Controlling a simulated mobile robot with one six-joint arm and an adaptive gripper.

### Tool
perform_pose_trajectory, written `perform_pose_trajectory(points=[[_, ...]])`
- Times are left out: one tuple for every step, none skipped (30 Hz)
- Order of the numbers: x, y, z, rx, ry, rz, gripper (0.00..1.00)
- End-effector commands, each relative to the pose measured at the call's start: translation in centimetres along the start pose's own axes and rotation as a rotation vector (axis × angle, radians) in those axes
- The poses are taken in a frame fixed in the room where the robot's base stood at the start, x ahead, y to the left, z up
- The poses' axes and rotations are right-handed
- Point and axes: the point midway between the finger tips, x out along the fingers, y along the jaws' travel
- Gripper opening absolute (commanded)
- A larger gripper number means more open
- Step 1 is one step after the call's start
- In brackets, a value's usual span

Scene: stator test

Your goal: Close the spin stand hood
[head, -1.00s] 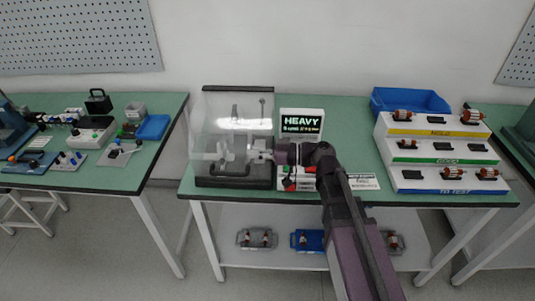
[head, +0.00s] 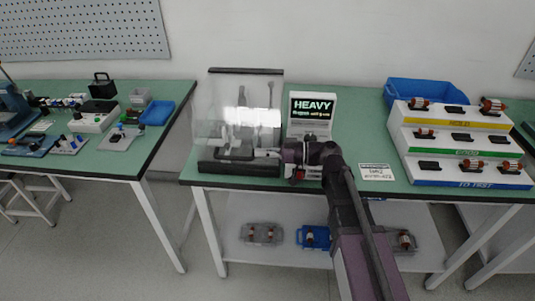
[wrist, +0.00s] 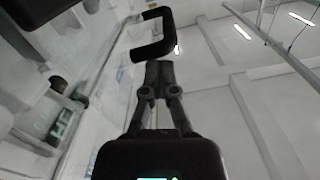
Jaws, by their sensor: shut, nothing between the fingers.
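The spin stand hood (head: 225,108) is a clear panel with a dark top edge. In the head view it stands raised over the left part of the middle table, above its dark base (head: 225,168). My gripper (head: 262,153) reaches in from the right, low by the front of the stand; its fingertips are hard to make out there. In the wrist view my gripper (wrist: 160,72) is shut and empty, and a black U-shaped handle (wrist: 153,38) is just beyond the fingertips. I cannot tell whether they touch.
A screen reading HEAVY (head: 312,106) stands right of the hood. A stepped rack (head: 462,150) with several motor parts and a blue bin (head: 425,90) are at the right. A label card (head: 376,172) lies between. Another table with small devices (head: 100,115) is at the left.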

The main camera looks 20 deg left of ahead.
Motion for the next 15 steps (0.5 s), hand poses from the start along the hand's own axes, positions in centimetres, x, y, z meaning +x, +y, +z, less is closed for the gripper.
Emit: perform_pose_trajectory(points=[[0.04, 0.22, 0.09, 0.000, -0.005, 0.003, 0.00], [0.05, 0.22, 0.10, 0.000, -0.005, 0.004, 0.00], [0.05, 0.23, 0.10, 0.000, -0.005, 0.004, 0.00], [0.06, 0.23, 0.11, 0.000, -0.006, 0.004, 0.00], [0.06, 0.24, 0.11, 0.000, -0.006, 0.004, 0.00], [0.07, 0.25, 0.12, 0.000, -0.006, 0.004, 0.00], [0.07, 0.25, 0.12, 0.000, -0.006, 0.004, 0.00], [0.08, 0.26, 0.12, 0.000, -0.006, 0.004, 0.00], [0.07, 0.26, 0.12, 0.000, -0.006, 0.004, 0.00], [0.07, 0.26, 0.10, 0.000, -0.007, 0.004, 0.00], [0.06, 0.26, 0.08, 0.000, -0.007, 0.004, 0.00], [0.05, 0.25, 0.02, 0.000, -0.007, 0.005, 0.00], [0.03, 0.24, -0.03, 0.000, -0.007, 0.005, 0.00], [0.01, 0.23, -0.11, 0.000, -0.007, 0.005, 0.00], [-0.02, 0.20, -0.23, 0.000, -0.006, 0.005, 0.00]])
